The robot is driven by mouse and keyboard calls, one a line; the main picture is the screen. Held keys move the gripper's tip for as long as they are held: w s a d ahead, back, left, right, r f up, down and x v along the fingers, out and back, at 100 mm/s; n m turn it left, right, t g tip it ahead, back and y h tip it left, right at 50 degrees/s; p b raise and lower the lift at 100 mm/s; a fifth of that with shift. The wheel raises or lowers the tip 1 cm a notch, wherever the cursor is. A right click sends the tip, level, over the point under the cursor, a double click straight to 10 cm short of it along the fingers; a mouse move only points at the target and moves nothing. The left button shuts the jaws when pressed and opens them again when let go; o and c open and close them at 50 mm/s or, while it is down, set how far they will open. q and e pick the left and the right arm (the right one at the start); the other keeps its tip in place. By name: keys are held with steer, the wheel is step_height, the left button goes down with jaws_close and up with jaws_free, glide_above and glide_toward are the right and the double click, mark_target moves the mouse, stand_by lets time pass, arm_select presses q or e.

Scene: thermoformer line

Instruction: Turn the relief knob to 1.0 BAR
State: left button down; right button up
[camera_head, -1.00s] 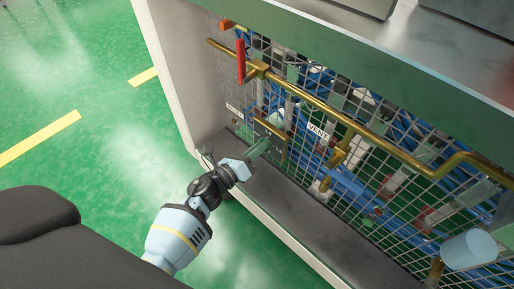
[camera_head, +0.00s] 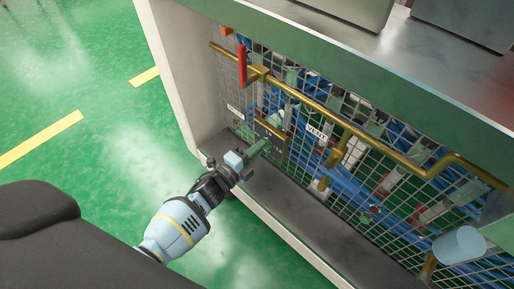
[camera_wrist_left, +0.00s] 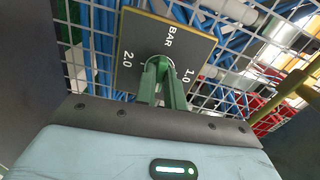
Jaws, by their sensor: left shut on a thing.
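The relief knob (camera_wrist_left: 160,62) is at the middle of a dark plate (camera_wrist_left: 190,35) marked BAR, 1.0 and 2.0 in the left wrist view. My left gripper (camera_wrist_left: 162,72) is shut on the knob, and its green fingers cover most of it. The 1.0 mark is to the right of the fingers and the 2.0 mark to the left. Where the knob's pointer stands I cannot tell. In the head view my left gripper (camera_head: 260,147) reaches the dark plate (camera_head: 269,133) low on the mesh panel.
A brass pipe (camera_head: 310,103) with a red lever (camera_head: 241,62) runs across the wire mesh. A VENT label (camera_head: 316,131) is right of the plate. A grey ledge (camera_head: 290,205) lies below. A pale blue cylinder (camera_head: 459,245) stands out at lower right. Green floor is open at left.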

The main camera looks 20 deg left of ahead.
arm_select(q)
steer(key=shift+s+d+f+n+p, duration=0.1)
steer(key=shift+n+p, duration=0.35)
steer(key=shift+n, duration=3.8)
steer(key=shift+d+f+n+p, duration=0.1)
steer(key=shift+n+p, duration=0.3)
steer(key=shift+n, duration=3.85)
steer(key=c, duration=1.5)
jaws_free()
